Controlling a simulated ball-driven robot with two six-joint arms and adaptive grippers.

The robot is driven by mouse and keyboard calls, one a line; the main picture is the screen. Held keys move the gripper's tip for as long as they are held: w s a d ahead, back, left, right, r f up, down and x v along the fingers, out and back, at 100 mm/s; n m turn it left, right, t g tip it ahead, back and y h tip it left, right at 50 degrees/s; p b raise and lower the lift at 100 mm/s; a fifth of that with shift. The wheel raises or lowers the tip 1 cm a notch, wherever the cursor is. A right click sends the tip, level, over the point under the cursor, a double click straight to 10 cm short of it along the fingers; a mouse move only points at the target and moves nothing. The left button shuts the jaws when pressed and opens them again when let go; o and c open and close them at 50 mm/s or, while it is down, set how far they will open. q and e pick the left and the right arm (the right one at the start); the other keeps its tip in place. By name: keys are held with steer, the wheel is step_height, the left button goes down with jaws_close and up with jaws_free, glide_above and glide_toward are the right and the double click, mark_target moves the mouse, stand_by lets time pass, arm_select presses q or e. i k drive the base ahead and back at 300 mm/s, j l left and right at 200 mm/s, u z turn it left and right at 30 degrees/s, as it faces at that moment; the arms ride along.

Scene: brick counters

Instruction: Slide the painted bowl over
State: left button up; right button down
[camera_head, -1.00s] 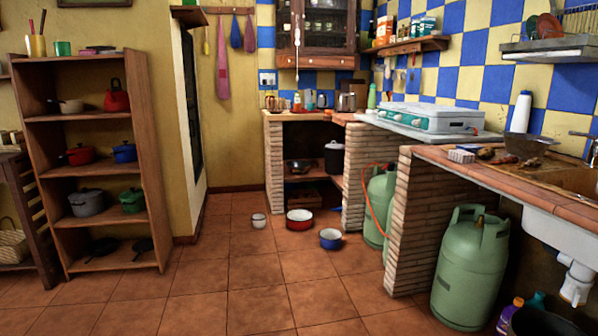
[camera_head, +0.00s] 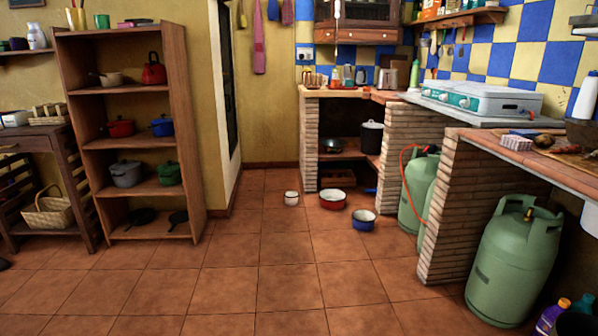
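Three small vessels stand on the tiled floor in front of the brick counter: a white one (camera_head: 291,198), a red one with a pale inside (camera_head: 332,200), and a blue one with a pale inside (camera_head: 363,220). I cannot tell which of them, if any, is the painted bowl. They stand upright and apart from one another. Neither of my grippers is in view.
A wooden shelf (camera_head: 190,110) with pots stands at left, beside a dark slatted table (camera_head: 35,140). Brick counter supports (camera_head: 453,195) and green gas cylinders (camera_head: 513,260) line the right. The tiled floor (camera_head: 230,275) in front is clear.

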mark_target(335, 147)
steer(key=i+j, duration=0.1)
steer(key=i, duration=4.7)
steer(key=l+z, duration=0.05)
steer(key=l, duration=0.15)
